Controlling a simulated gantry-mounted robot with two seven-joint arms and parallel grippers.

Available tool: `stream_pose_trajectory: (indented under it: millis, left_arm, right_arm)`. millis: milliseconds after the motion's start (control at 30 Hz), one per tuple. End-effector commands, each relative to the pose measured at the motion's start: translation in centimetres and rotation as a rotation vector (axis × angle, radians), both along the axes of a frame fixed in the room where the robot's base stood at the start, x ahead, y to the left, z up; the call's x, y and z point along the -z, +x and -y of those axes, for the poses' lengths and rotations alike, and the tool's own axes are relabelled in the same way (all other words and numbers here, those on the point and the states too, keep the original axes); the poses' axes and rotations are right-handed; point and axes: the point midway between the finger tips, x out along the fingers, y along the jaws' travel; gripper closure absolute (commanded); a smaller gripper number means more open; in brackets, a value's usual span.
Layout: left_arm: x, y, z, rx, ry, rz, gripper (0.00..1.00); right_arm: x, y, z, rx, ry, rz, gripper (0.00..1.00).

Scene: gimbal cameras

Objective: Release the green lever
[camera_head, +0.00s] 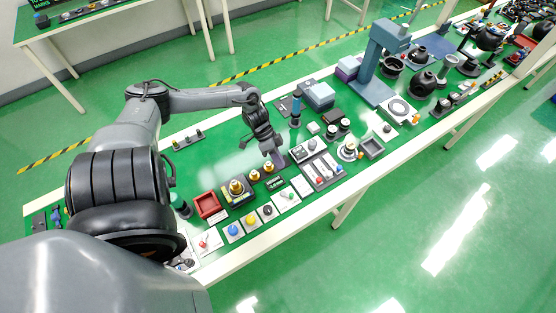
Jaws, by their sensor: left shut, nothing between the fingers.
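A small white plate (286,197) near the front edge of the bench carries what looks like the green lever (285,195). It is too small to tell its tilt. My left arm comes in from the left and reaches over the bench. My left gripper (278,163) points down, above and behind the lever plate, apart from it. Its fingers are shut and empty. My right gripper is not in view.
The lever's row holds a black-knob plate (267,211), a yellow button (250,220), a blue button (233,230) and a red lever plate (207,242). A red tray (207,204) stands behind. A grey switch panel (321,170) stands right of the gripper.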

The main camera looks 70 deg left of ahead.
Motion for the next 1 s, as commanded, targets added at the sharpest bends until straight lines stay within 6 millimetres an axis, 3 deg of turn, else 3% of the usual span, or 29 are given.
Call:
stream_pose_trajectory:
  millis: [367, 633, 1000]
  left_arm:
    - [5.7, 1.8, 3.9, -0.001, -0.002, 0.001, 1.00]
    - [5.5, 0.9, 6.9, 0.002, 0.001, -0.001, 1.00]
    - [5.6, 0.7, 7.7, 0.000, 0.002, 0.000, 1.00]
  right_arm:
    - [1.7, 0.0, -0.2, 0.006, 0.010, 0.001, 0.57]
    - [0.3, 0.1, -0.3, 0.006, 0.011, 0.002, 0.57]
    - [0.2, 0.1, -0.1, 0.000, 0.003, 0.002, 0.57]
